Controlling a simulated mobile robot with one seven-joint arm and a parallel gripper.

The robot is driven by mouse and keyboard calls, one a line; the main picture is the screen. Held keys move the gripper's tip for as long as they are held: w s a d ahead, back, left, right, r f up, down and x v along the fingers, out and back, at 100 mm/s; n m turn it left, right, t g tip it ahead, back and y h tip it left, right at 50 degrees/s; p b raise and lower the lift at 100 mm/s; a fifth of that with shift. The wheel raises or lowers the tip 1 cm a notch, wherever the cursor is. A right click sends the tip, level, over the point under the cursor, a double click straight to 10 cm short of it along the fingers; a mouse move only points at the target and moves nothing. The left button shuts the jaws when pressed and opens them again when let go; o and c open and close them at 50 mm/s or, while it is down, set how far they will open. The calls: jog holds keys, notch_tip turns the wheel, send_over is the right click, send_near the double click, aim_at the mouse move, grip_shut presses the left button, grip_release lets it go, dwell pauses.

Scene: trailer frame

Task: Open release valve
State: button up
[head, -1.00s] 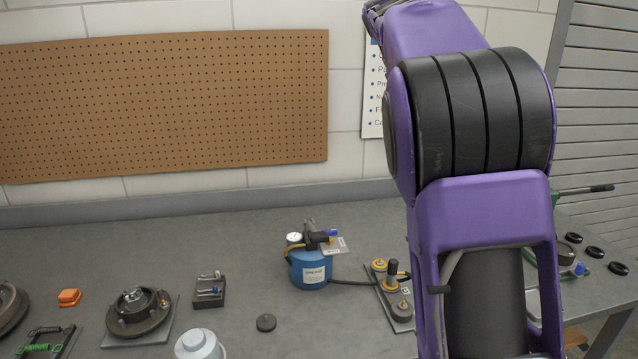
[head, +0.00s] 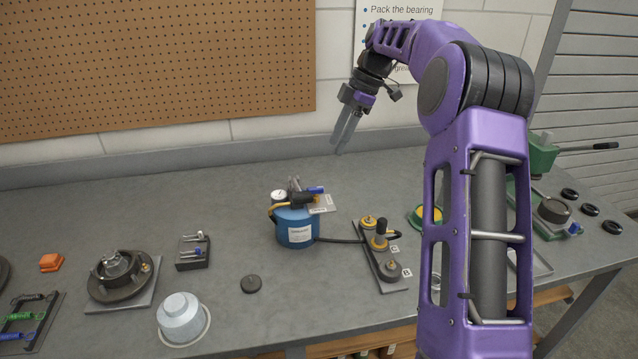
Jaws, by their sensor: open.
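A blue canister (head: 297,230) with a white label stands upright near the middle of the bench. On its top are a round gauge (head: 278,196), black fittings, a small blue handle (head: 316,190) and a pale tag (head: 321,204). I cannot tell for sure which part is the release valve. A dark hose (head: 340,239) runs from the canister to a grey plate (head: 394,286) with brass and black fittings. My gripper (head: 341,145) is open and empty, pointing down above the back of the bench. It is above and right of the canister, apart from it.
A green press (head: 541,158) stands right, partly behind my arm. Bench behind the canister is clear.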

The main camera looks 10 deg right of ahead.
aim_at(316, 187)
jog(key=b+x, duration=0.1)
jog(key=x, duration=1.1)
jog(key=shift+f, duration=0.1)
grip_shut()
